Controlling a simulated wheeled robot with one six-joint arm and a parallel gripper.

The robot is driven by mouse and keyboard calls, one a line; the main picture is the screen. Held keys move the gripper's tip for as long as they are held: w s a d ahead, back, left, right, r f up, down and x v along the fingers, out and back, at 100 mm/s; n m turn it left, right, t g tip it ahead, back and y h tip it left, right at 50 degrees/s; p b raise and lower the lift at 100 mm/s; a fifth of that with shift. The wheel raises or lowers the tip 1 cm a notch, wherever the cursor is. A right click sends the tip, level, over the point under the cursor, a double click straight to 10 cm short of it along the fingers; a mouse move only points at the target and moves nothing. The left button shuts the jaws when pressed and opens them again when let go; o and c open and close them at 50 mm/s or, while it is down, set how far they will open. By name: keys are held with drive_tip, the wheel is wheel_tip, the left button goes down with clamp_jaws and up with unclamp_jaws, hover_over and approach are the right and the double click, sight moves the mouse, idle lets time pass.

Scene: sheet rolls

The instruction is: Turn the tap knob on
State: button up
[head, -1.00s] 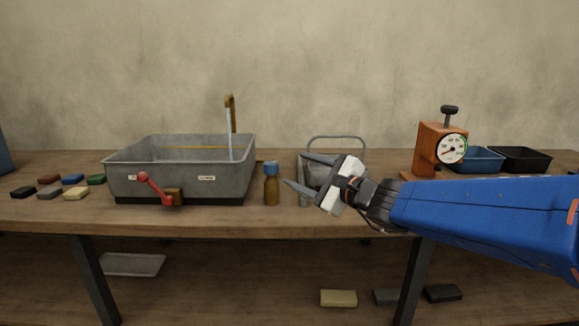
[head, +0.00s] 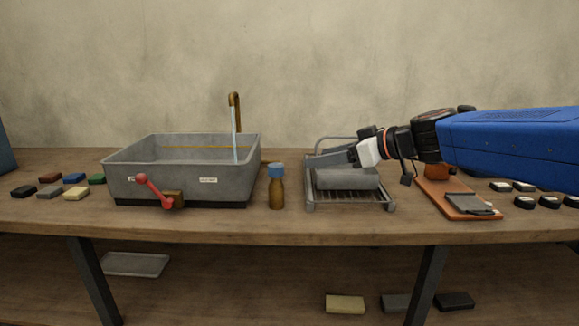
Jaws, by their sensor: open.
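The tap knob is a red lever with ball ends (head: 154,189), fixed to a brass valve block (head: 173,199) on the front of a grey basin (head: 222,186). The lever slants from lower right to upper left, toward a small label it partly covers; another label sits to its right. A brass spout (head: 234,98) rises behind the basin, and a pale blue stream (head: 236,140) runs down from it into the basin. My gripper (head: 312,160) is open, seen side-on over the wire rack, well right of the lever and touching neither lever nor valve.
A brown bottle with a blue cap (head: 276,188) stands between basin and rack (head: 350,204). Small coloured blocks (head: 75,194) lie left of the basin. An orange stand (head: 447,198) is partly behind my arm. Bench front before the lever is clear.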

sight(279, 166)
drive_tip(key=shift+n, duration=0.3)
drive_tip(key=x, duration=1.7)
drive_tip(key=shift+w+f, duration=0.1)
drive_tip(key=shift+f, duration=0.1)
drive_tip(key=c, duration=1)
